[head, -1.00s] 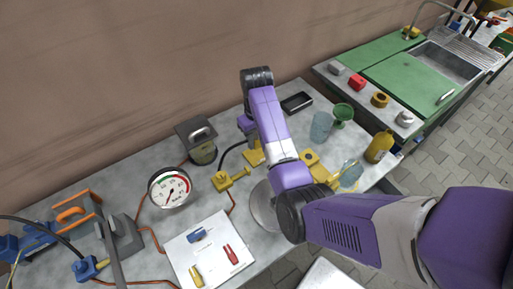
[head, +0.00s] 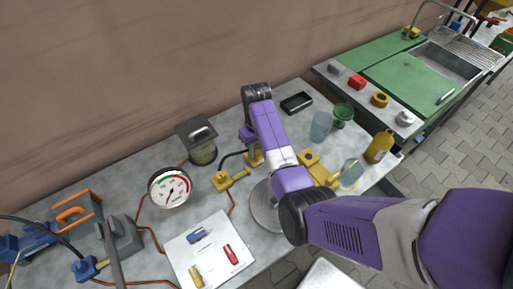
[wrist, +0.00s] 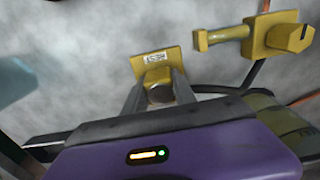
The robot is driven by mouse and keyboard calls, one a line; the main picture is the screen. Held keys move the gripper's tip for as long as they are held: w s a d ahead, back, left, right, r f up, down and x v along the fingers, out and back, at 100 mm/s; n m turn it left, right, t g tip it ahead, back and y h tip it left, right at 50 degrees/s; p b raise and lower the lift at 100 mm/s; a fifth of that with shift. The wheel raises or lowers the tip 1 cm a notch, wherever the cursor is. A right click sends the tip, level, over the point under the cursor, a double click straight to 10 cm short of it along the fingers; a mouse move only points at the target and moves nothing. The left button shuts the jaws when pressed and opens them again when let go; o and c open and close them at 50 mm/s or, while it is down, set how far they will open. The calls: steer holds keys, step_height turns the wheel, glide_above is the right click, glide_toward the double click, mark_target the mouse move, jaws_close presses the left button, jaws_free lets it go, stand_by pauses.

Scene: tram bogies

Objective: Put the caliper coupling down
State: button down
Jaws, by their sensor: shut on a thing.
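In the head view the yellow block (head: 254,158) sits on the grey table, below my gripper (head: 250,146). The held coupling is mostly hidden there. A black hose (head: 232,153) curves down to the left beside the gripper.
A pressure gauge (head: 170,187) and a white board (head: 208,250) lie farther left. A black tray (head: 297,103) is at the back right. Bare table shows between these.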

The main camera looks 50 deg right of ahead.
mark_target(256, 146)
steer(key=shift+f, duration=0.15)
steer(key=c, duration=1)
jaws_free()
steer(key=shift+r+p, duration=0.8)
steer(key=shift+r, duration=5.85)
steer(key=shift+w, duration=0.1)
